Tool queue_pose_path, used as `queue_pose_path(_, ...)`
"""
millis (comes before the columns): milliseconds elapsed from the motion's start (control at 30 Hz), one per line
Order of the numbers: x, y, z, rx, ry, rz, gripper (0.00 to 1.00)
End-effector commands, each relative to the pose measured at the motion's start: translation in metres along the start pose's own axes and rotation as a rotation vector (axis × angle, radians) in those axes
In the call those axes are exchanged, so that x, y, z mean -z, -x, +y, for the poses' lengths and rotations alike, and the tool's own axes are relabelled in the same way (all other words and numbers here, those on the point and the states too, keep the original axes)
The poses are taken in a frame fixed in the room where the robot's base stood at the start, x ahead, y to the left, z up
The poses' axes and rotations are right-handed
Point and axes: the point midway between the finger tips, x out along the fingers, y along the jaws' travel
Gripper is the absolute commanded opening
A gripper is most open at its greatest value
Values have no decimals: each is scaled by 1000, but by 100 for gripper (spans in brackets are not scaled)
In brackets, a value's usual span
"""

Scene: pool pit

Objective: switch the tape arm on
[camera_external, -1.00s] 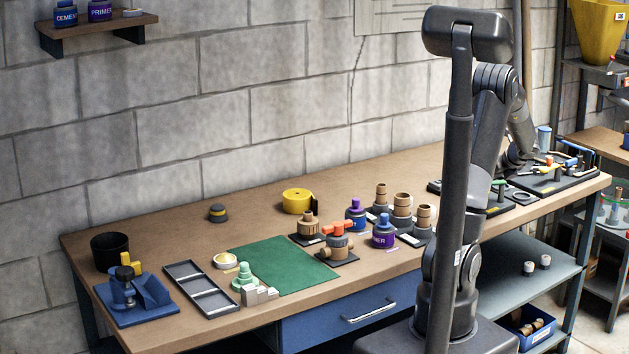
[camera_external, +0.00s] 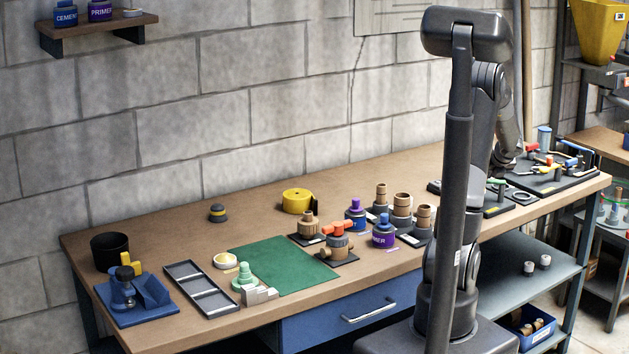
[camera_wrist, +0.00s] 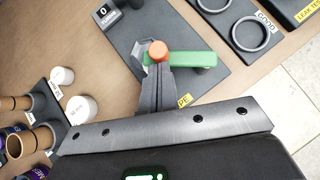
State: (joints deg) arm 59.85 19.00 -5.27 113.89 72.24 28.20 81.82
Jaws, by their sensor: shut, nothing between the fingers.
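The tape arm (camera_wrist: 190,59) is a green bar on a dark plate (camera_wrist: 215,85) in the wrist view, lying across the picture. An orange-red knob (camera_wrist: 158,50) is near its left end. A yellow label ending in "PE" shows on the plate, partly hidden by my gripper. My gripper (camera_wrist: 157,68) is shut and empty, its fingertips over the left part of the green arm, right by the knob. I cannot tell whether they touch. In the external view a bit of green (camera_external: 497,181) shows at this station; my arm and column hide much of it.
A small counter (camera_wrist: 107,17) reading 0 is on the plate. A ring on a "GOOD" plate (camera_wrist: 256,34) lies to the right. White caps (camera_wrist: 80,108) and brown pipe pieces (camera_wrist: 40,138) stand at left. A green mat (camera_external: 285,264) lies farther left on the bench.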

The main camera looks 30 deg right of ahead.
Motion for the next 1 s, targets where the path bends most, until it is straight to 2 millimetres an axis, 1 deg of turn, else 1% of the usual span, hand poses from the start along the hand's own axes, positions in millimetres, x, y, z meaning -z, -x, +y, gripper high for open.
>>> queue_pose_path(267,-1,0,2,-3,2,-2,0)
queue_pose_path(367,4,4,2,-2,0,-1,0)
queue_pose_path(433,10,11,2,-2,0,-1,0)
queue_pose_path(567,29,31,4,0,-2,-2,0)
queue_pose_path(800,27,77,6,2,3,-4,0)
queue_pose_path(1000,27,109,8,0,2,-3,0)
